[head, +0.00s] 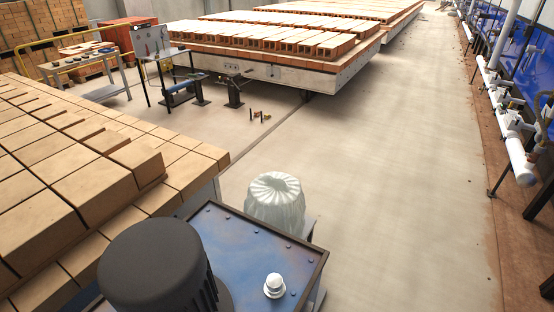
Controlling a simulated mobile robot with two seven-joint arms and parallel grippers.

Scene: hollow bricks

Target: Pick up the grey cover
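A pale grey cover (275,201) with folds gathered at its top stands just behind the blue metal box, right of the picture's lower middle. Its lower front is hidden by the box's far edge. What is under it cannot be seen. Neither of my grippers is in view.
The blue box (235,240) in front carries a dark grey ribbed cylinder (153,262) and a small white cap (274,285). Stacked bricks (85,185) fill the left. A brick-laden platform (270,65), worktables (85,62) and right-side pipes (500,100) stand around. The floor (400,170) at right is clear.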

